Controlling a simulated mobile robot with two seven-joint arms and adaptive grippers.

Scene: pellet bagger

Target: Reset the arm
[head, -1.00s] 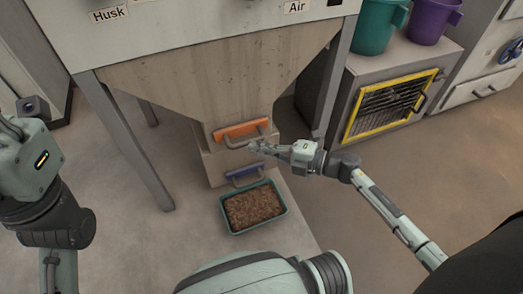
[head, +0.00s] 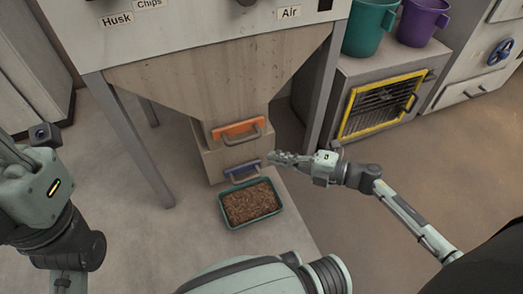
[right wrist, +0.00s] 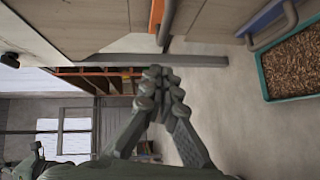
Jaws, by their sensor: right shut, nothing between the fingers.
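My right gripper (head: 278,158) is shut and empty in the head view, just right of the hopper's drawers. In the right wrist view its fingers (right wrist: 160,80) meet at the tips with nothing between them. The orange drawer (head: 236,128) and the blue drawer (head: 241,171) are on the front of the hopper's lower box, orange above blue. A green tray (head: 224,222) of brown pellets lies on the floor below them. My left arm (head: 40,190) shows at the left edge, but its fingers are out of the picture.
The pellet bagger (head: 190,85) stands on grey legs, with Husk, Chips and Air labels above. A teal bucket (head: 371,27) and a purple bucket (head: 424,22) stand on a cabinet with a yellow-framed grille (head: 380,104).

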